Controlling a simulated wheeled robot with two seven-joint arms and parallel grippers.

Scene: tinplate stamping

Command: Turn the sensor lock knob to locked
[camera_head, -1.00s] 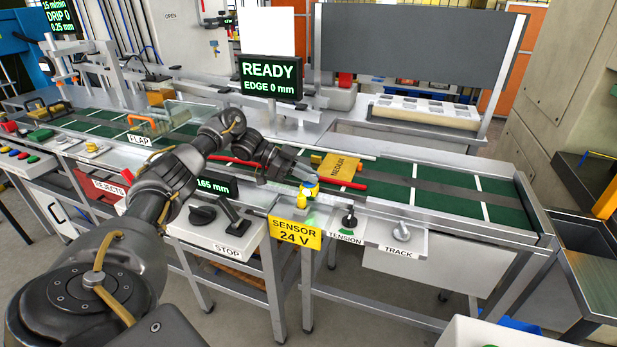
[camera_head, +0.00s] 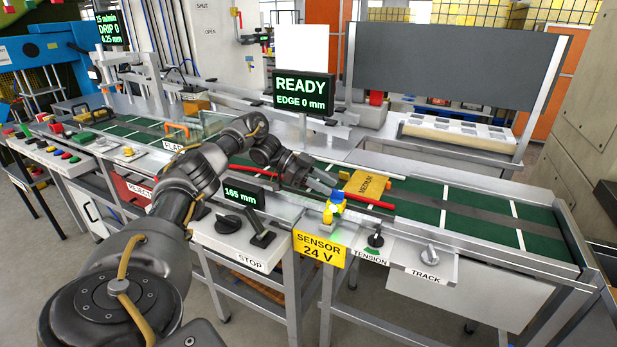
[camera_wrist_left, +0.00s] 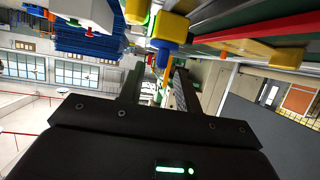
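The sensor, a small blue and yellow block (camera_head: 336,200), stands above the yellow "SENSOR 24 V" sign (camera_head: 319,248) at the front edge of the line. A short yellow knob (camera_head: 328,215) sits just below it; its lock position cannot be read. My left gripper (camera_head: 322,186) reaches in from the left, right beside the sensor. In the left wrist view its two fingers (camera_wrist_left: 154,88) are apart with a gap between them. The blue and yellow sensor (camera_wrist_left: 169,28) is just beyond the fingertips, with a yellow part (camera_wrist_left: 136,10) to its left. My right gripper is not in view.
A red rod (camera_head: 368,203) runs along the belt's near side, by a yellow MEDIUM tag (camera_head: 366,184). The tension knob (camera_head: 376,238) and track knob (camera_head: 430,253) are right of the sensor. The stop lever (camera_head: 259,230) is left. A display (camera_head: 303,93) reads READY, EDGE 0 mm.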

